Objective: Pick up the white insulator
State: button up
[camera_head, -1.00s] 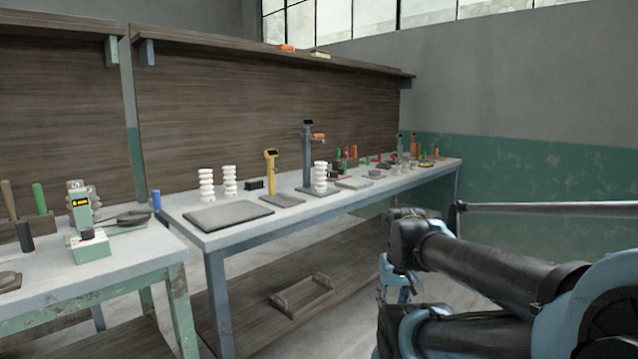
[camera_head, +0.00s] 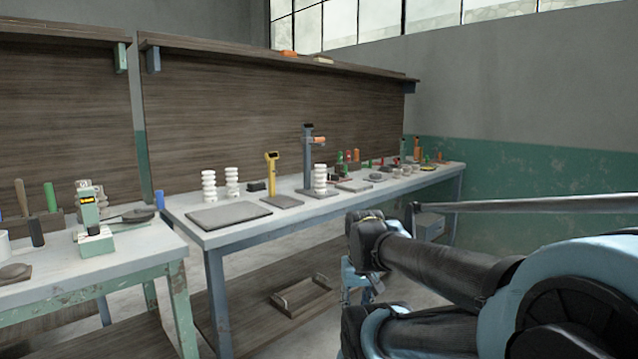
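Several white ribbed insulators stand upright on the middle workbench (camera_head: 240,229). One insulator (camera_head: 209,187) and a second insulator (camera_head: 232,182) stand side by side behind a grey slab. A third white insulator (camera_head: 320,180) stands farther right, on the base of a dark blue stand. All are well apart from my arm, which fills the lower right of the head view. I cannot make out my gripper's fingers in this view. Nothing is seen held.
A grey slab (camera_head: 228,215) lies near the bench's front edge. A yellow upright tool (camera_head: 271,172) and a dark blue stand (camera_head: 308,158) rise among the insulators. A left bench (camera_head: 50,279) holds a green device (camera_head: 90,217). A tray (camera_head: 302,297) lies on the lower shelf.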

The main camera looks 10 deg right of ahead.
aim_at(320, 169)
jog(key=i, duration=1)
